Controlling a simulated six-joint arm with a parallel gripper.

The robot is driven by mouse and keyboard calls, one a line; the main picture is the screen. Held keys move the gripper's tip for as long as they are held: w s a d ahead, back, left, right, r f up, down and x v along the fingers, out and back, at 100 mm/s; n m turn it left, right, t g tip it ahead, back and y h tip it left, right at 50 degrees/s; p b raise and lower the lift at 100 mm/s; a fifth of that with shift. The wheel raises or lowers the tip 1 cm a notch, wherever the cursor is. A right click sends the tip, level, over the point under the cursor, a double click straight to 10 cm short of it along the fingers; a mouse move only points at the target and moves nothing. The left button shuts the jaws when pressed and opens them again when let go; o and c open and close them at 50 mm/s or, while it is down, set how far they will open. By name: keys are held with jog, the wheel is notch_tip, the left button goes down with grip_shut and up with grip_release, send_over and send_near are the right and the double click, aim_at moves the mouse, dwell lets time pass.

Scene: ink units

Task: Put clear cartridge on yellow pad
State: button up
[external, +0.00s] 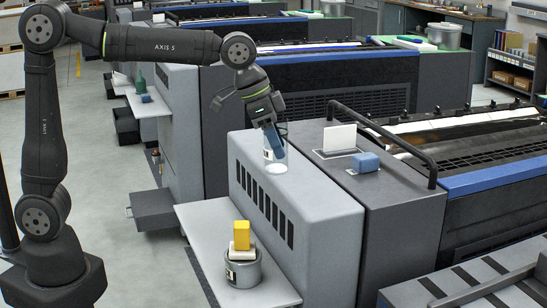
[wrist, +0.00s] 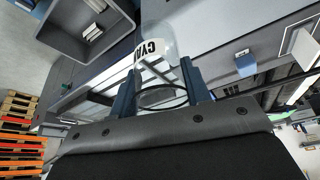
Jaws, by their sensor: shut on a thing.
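My gripper (external: 273,148) hangs above the grey press housing at the centre of the external view. Its blue fingers (wrist: 162,90) are shut on a clear cartridge (wrist: 158,42), a see-through cylinder with a white band and dark lettering. In the external view the cartridge's pale label (external: 268,155) shows beside the fingers, and the rest is partly hidden by them. A yellow block (external: 241,234), the only clearly yellow pad-like thing, stands on a white block on a grey tin, lower and to the left of the gripper. No flat yellow pad is plain to see.
The grey tin (external: 243,270) stands on a light side shelf (external: 205,232). A pale round disc (external: 276,168) shows just under the gripper; I cannot tell whether it touches the housing. A blue block (external: 366,162), a white card (external: 340,138) and a black rail (external: 400,140) are to the right.

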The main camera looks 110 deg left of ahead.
jog(key=s+d+f, duration=0.4)
jog(key=s+d, duration=0.4)
jog(key=d, duration=0.2)
send_over(242, 223)
notch_tip(242, 223, down, 7)
jog(key=shift+f, duration=2.15)
jog(key=shift+f, duration=0.1)
jog(key=o, duration=0.6)
jog(key=shift+f, duration=0.1)
jog(key=o, duration=0.4)
jog(key=shift+o, duration=0.2)
jog(key=v, duration=1.2)
jog(key=shift+r, duration=0.25)
jog(key=shift+f, duration=0.1)
